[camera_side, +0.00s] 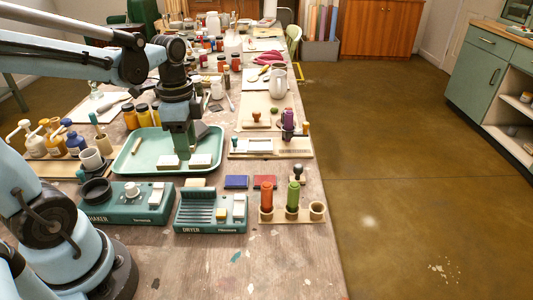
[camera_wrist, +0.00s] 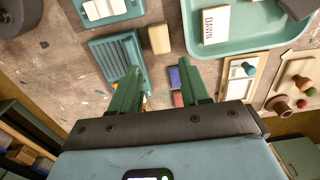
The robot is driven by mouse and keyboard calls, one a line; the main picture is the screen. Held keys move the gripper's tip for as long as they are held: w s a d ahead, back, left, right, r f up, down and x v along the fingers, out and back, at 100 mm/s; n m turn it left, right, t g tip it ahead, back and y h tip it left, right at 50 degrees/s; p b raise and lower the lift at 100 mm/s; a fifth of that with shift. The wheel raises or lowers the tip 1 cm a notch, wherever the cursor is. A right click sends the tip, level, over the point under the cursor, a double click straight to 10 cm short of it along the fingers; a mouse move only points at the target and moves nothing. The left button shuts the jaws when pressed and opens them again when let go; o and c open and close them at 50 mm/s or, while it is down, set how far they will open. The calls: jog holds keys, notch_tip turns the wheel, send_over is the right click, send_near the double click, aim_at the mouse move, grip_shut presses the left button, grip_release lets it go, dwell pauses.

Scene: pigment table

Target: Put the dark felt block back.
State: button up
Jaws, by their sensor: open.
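My gripper (camera_side: 184,153) points down over the green tray (camera_side: 139,171) in the side view. In the wrist view my gripper (camera_wrist: 160,70) is open, with nothing between its two green fingers. A dark grey block (camera_wrist: 298,8), likely the felt block, shows at the upper right of the wrist view over the tray (camera_wrist: 245,43), cut off by the picture's edge. I cannot make it out in the side view, where my gripper covers part of the tray. A white block lettered DAWN (camera_wrist: 216,22) lies in the tray, apart from the dark block.
The dryer (camera_side: 211,212) and shaker (camera_side: 125,203) stand at the near side. A tan block (camera_wrist: 159,38) lies between dryer and tray. Red and blue pads (camera_side: 236,182), a rack of coloured stamps (camera_side: 291,214) and wooden boards (camera_side: 270,147) stand to the right. Jars crowd the left.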

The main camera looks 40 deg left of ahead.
jog(key=d+r+n+t, duration=0.2)
jog(key=d+n+t, duration=0.5)
jog(key=n, duration=0.2)
jog(key=shift+w+d, duration=0.3)
jog(key=shift+w, duration=0.15)
